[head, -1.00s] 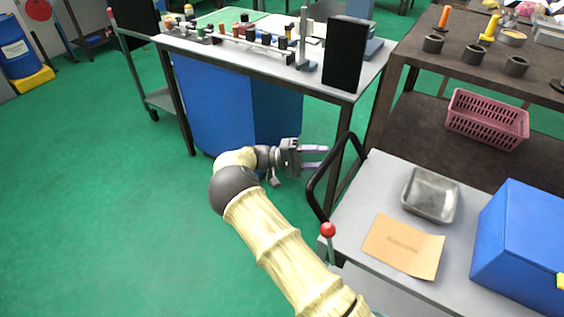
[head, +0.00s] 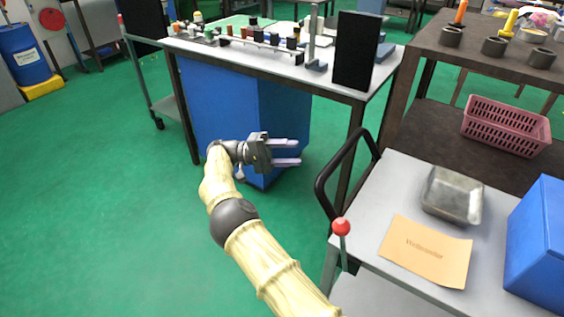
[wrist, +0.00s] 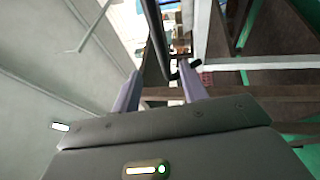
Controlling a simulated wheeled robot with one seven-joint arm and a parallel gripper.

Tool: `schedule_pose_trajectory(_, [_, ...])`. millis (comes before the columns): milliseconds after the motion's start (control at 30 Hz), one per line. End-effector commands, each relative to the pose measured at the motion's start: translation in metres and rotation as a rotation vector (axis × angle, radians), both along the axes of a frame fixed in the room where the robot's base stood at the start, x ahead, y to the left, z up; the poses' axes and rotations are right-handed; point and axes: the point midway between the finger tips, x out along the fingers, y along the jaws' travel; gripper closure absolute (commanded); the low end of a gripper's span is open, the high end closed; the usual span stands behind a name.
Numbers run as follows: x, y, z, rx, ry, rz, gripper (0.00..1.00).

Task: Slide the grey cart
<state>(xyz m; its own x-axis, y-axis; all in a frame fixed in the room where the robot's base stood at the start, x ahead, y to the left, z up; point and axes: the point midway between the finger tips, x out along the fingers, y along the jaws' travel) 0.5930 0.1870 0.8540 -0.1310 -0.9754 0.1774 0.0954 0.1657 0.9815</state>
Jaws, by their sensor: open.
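The grey cart (head: 390,185) stands at the lower right in the head view. Its black bent-tube handle (head: 328,181) rises at its left end. My gripper (head: 297,152) is open and empty, to the left of the handle with its fingers pointing right toward it. In the wrist view my gripper (wrist: 160,75) shows both fingers apart. A black bar (wrist: 158,38), which looks like the handle, runs in the gap between them in that view. It seems to lie ahead of the fingertips, and I see no contact.
The cart carries a metal tray (head: 452,196), a brown envelope (head: 425,250) and a blue box (head: 540,245). A red-knobbed lever (head: 341,228) stands by its near left corner. A workbench (head: 345,95) with a blue cabinet (head: 225,105) is behind my gripper. Green floor is free at left.

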Motion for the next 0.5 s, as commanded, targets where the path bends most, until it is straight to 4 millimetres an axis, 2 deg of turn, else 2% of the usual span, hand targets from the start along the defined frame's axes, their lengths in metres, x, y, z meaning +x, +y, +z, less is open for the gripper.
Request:
schedule_pose_trajectory(100, [0.0,0.006,-0.006,-0.001,-0.003,0.004,0.57])
schedule_pose_trajectory(500, [0.0,0.019,-0.004,-0.001,0.003,0.017,0.57])
